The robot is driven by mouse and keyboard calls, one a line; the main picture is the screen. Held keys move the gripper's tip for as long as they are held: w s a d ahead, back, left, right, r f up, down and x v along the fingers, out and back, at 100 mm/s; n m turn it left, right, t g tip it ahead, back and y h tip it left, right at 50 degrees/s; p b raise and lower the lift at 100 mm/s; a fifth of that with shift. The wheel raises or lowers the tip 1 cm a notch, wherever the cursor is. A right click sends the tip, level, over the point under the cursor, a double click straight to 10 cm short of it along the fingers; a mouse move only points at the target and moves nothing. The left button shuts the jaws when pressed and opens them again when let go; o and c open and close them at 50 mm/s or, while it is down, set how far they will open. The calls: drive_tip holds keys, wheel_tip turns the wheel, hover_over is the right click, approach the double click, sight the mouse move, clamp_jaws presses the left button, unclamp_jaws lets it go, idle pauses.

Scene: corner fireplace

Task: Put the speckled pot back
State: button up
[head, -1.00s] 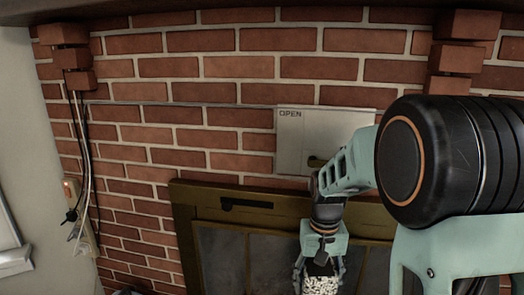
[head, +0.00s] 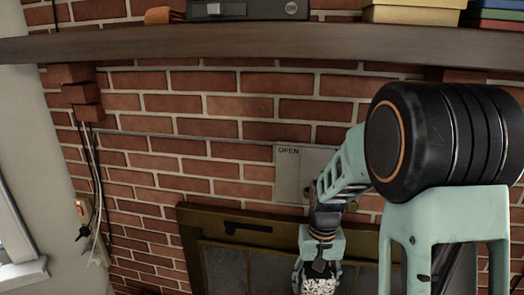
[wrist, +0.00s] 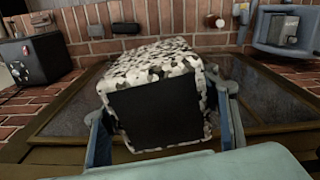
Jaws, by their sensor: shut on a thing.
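The speckled pot (wrist: 152,62) is black, white and grey with a dark square face turned to the wrist camera. My gripper (wrist: 165,115) is shut on it, with one finger on each side. In the head view the pot (head: 318,286) shows at the bottom edge, below my gripper (head: 320,270), and its lower part is cut off. It is held in front of the fireplace screen (head: 205,228).
A wooden mantel shelf (head: 200,47) runs across the top, bearing a dark device (head: 248,10), yellow boxes (head: 412,12) and stacked books (head: 495,14). A panel marked OPEN (head: 288,172) is on the brick wall. Cables (head: 92,190) hang at the left.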

sight(315, 281)
drive_tip(key=shift+s+r+p, duration=0.2)
drive_tip(key=shift+r+p, duration=1.15)
drive_tip(key=shift+p, duration=0.05)
